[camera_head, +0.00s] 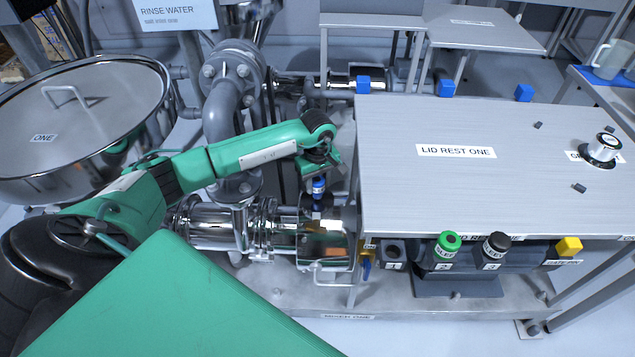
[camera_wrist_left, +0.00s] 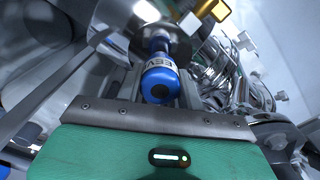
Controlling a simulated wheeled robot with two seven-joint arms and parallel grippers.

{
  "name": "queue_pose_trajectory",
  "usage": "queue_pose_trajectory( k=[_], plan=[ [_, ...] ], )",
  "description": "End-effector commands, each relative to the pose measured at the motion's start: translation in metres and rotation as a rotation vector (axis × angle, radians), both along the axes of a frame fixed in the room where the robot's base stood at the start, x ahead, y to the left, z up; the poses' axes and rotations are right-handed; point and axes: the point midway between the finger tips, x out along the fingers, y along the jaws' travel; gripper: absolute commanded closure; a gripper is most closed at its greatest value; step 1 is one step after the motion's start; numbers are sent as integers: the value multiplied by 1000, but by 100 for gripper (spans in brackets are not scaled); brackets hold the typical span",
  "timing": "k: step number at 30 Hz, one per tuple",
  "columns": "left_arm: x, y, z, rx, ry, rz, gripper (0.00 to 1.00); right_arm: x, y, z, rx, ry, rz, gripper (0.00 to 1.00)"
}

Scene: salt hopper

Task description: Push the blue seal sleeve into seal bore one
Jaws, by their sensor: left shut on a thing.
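The blue seal sleeve (camera_head: 319,187) is upright under my left gripper (camera_head: 320,174) in the head view. In the left wrist view, the sleeve (camera_wrist_left: 158,84) shows its blue round end and a white label band, between the gripper's fingers. My left gripper is shut on it. A dark round part (camera_head: 316,204) lies directly below the sleeve, on the shiny pump body. Whether this is seal bore one, and whether the sleeve's lower end is inside it or just above, I cannot tell. My right gripper is not in view.
A rack under the LID REST ONE table (camera_head: 520,200) has an empty slot 1 (camera_head: 394,252), a green sleeve (camera_head: 447,243) at 2 and a black one (camera_head: 495,247) at 3. The table's left edge is close to my left gripper.

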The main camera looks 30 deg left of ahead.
Motion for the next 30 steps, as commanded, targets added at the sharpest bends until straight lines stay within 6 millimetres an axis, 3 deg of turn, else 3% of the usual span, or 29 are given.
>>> queue_pose_trajectory(
  k=[30],
  plan=[
    [0, 0, -17, 1, 0, 0, 99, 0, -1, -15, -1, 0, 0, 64]
  ],
)
